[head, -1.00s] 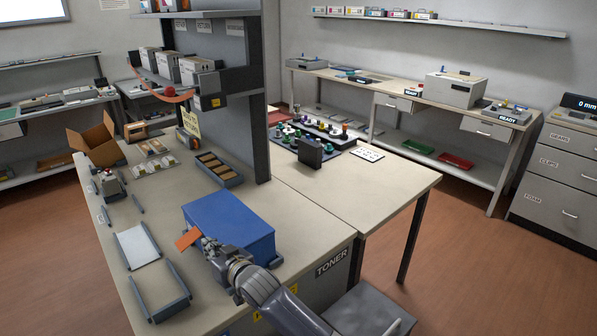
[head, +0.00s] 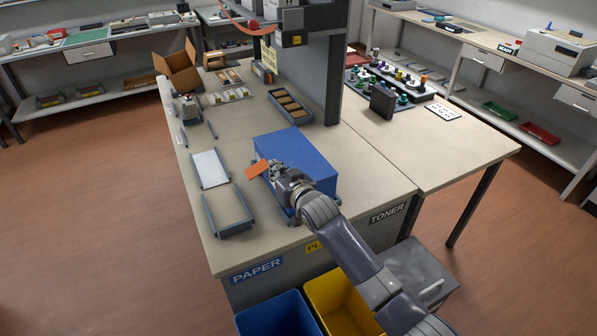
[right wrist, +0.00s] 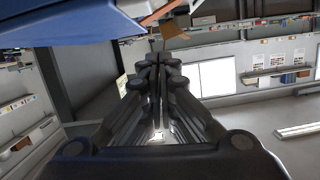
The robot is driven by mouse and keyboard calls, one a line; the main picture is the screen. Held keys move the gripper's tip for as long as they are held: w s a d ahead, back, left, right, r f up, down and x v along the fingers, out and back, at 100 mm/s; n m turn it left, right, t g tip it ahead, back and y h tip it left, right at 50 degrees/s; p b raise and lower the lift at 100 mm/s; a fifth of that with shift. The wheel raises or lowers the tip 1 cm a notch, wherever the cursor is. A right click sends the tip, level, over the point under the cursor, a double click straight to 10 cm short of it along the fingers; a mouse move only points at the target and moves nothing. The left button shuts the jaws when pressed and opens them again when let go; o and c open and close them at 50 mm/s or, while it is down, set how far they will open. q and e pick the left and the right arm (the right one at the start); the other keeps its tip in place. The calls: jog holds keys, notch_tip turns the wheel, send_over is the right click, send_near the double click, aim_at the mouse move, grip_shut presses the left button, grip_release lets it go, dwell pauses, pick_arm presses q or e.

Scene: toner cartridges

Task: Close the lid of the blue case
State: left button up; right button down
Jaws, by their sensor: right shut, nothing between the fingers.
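The blue case (head: 318,150) stands on the beige table, its flat blue top facing up. The lid looks down in the head view, but I cannot tell whether it is fully shut. An orange tab (head: 257,169) sticks out at the case's left side. My right gripper (head: 277,172) is at the case's near left side, beside the orange tab, and hides part of that side. In the right wrist view its fingers (right wrist: 157,62) are together and empty, below the case's blue edge (right wrist: 70,25) and the orange tab (right wrist: 162,12). My left gripper is out of view.
A white panel tray (head: 209,169) and a grey open frame (head: 232,228) lie left of the case. A compartment tray (head: 304,119) and a grey upright (head: 334,80) stand behind it. Blue (head: 278,318) and yellow (head: 340,305) bins stand below the table's front edge.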

jog(key=b+v, duration=0.2)
jog(key=v, duration=0.8)
